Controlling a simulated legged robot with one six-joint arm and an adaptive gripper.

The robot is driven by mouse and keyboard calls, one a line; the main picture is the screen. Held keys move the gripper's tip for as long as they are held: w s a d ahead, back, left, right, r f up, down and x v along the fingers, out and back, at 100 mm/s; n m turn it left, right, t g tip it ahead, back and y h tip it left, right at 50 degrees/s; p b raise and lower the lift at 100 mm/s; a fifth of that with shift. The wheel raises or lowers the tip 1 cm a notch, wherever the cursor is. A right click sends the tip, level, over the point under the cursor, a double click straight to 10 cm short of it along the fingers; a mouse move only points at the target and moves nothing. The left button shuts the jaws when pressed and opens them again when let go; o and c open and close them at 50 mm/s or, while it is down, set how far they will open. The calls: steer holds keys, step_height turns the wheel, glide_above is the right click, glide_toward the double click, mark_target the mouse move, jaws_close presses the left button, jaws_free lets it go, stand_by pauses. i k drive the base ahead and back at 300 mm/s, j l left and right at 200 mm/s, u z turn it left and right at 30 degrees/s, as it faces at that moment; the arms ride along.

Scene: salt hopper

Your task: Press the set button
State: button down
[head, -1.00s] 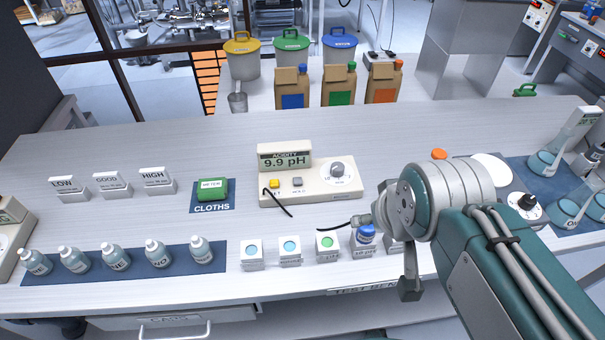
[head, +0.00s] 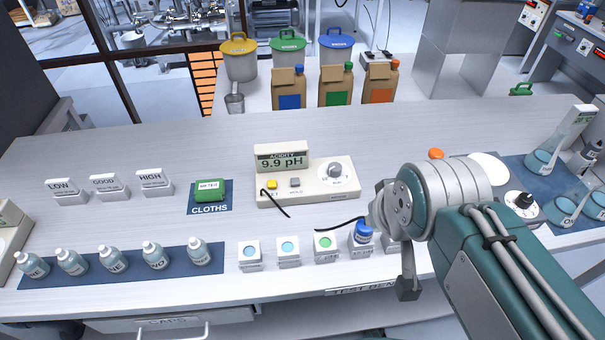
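The acidity meter (head: 322,196) stands mid-bench, its display (head: 281,161) reading 9.9 pH. A small yellow button (head: 272,184) sits at the left of its front panel. The label below it is partly covered by a black cable and seems to read SET. A grey HOLD button (head: 295,182) is just right of it, and a round knob (head: 335,170) is further right. My gripper (head: 408,285) is right of and nearer than the meter, well apart from the button. Only a dark finger-like part shows below my wrist; the rest is hidden, so its opening is unclear.
Dropper bottles (head: 155,255) line the front left.

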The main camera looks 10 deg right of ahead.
mark_target(271, 184)
steer(key=j+z, duration=0.1)
steer(key=j, duration=0.35)
steer(key=k+j+z, duration=0.15)
steer(key=j, duration=0.25)
steer(key=j+z, duration=0.1)
steer(key=j, duration=0.35)
steer(key=k, duration=0.05)
